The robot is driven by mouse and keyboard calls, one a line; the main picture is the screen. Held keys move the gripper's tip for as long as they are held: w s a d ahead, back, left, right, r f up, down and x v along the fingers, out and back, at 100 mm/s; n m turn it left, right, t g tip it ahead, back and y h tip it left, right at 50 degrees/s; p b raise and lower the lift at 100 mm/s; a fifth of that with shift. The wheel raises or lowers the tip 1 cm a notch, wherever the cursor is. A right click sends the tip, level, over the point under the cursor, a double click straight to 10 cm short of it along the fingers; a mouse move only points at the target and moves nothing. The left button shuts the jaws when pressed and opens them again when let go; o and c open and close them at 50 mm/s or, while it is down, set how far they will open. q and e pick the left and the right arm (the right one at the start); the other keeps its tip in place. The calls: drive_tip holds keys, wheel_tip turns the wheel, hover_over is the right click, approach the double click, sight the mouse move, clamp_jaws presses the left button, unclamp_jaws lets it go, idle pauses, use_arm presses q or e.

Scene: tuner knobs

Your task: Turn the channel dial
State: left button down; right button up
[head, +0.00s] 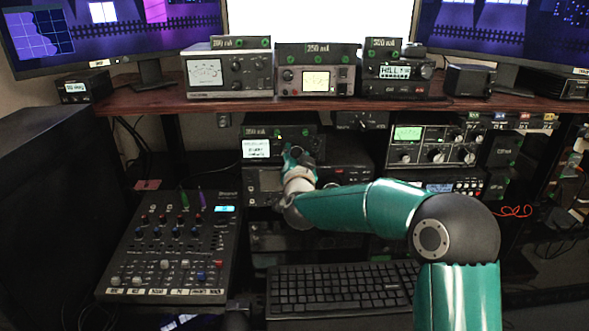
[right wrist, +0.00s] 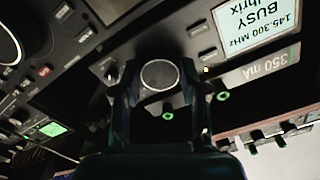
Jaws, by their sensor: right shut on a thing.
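The dial (right wrist: 160,75) is a round dark knob with a pale rim, on the black front of a radio. It sits between the two fingers of my right gripper (right wrist: 158,92) in the right wrist view. In the head view my right gripper (head: 297,158) reaches to the front of the radio stack under the shelf and hides the dial. The gripper is shut on the dial. The radio's lit display (head: 256,148) is just left of the gripper; in the wrist view the display (right wrist: 258,28) appears upside down and reads 145.300 MHz and BUSY. My left gripper is not in view.
A wooden shelf (head: 150,101) with several instruments runs above the gripper. A mixer (head: 172,250) lies at the left and a keyboard (head: 340,288) in front. Another radio (head: 433,142) stands to the right. More knobs and buttons surround the dial closely.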

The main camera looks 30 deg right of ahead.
drive_tip(key=m+b, duration=0.6)
drive_tip(key=shift+f+m, duration=0.2)
drive_tip(key=shift+m, duration=0.1)
drive_tip(key=m+b, duration=0.2)
drive_tip(key=m, duration=0.1)
drive_tip(key=shift+b, duration=0.3)
drive_tip(key=shift+m+b, duration=0.9)
drive_tip(key=shift+m, duration=0.8)
drive_tip(key=o, duration=0.9)
drive_tip(key=shift+r, duration=0.1)
